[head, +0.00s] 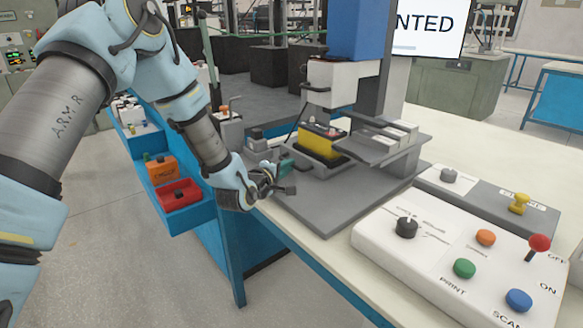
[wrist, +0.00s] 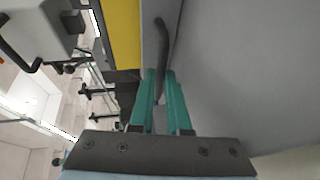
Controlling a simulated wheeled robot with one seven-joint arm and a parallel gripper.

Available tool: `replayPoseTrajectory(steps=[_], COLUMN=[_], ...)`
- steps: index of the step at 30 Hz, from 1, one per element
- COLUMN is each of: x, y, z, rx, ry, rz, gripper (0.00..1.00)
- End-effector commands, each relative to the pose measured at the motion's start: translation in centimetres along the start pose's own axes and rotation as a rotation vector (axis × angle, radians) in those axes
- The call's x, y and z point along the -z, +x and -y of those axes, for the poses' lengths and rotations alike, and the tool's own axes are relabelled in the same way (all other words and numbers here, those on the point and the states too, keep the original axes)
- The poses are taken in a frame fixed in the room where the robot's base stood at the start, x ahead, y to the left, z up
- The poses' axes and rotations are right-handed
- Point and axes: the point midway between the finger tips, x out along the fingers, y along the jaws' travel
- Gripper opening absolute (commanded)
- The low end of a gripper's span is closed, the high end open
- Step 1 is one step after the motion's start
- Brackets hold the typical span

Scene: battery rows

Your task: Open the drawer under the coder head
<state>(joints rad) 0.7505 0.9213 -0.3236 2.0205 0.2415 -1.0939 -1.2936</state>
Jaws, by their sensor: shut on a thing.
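The coder head (head: 332,84) is a white block under a blue column, above a black and yellow battery (head: 318,146). The grey drawer (head: 322,168) is low under the head, with the battery over it; how far out it stands I cannot tell. In the wrist view a dark curved handle (wrist: 160,38) stands out from a grey face beside the yellow battery side (wrist: 126,30). My gripper (head: 286,167) is at the left front of the coder station. Its teal fingers (wrist: 160,78) are shut around the handle's lower part, which they partly hide.
A white control box (head: 450,262) with coloured buttons and a red-knobbed lever is at the right front. A grey shelf (head: 372,150) juts out right of the battery. Orange and red bins (head: 180,194) are on the blue rack at left. The grey base plate (head: 345,200) is clear in front.

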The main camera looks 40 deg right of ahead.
Motion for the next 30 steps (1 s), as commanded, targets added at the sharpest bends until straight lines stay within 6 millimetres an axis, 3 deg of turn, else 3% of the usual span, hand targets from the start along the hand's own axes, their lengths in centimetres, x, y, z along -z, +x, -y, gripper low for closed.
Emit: replayPoseTrajectory(steps=[6,12,23,24,27,30], x=[2.5,3.7,3.8,3.8,3.8,3.7], y=[-5.2,-8.4,-8.9,-8.9,-8.8,-8.8], z=[1.6,2.2,2.2,2.2,2.1,2.1], rx=[0.006,0.004,0.003,0.002,0.002,0.001], ry=[-0.002,0.000,0.000,0.000,0.000,0.000], rz=[-0.007,-0.005,-0.003,-0.003,-0.003,-0.003], gripper=[0.00,0.00,0.00,0.17,0.27,0.27])
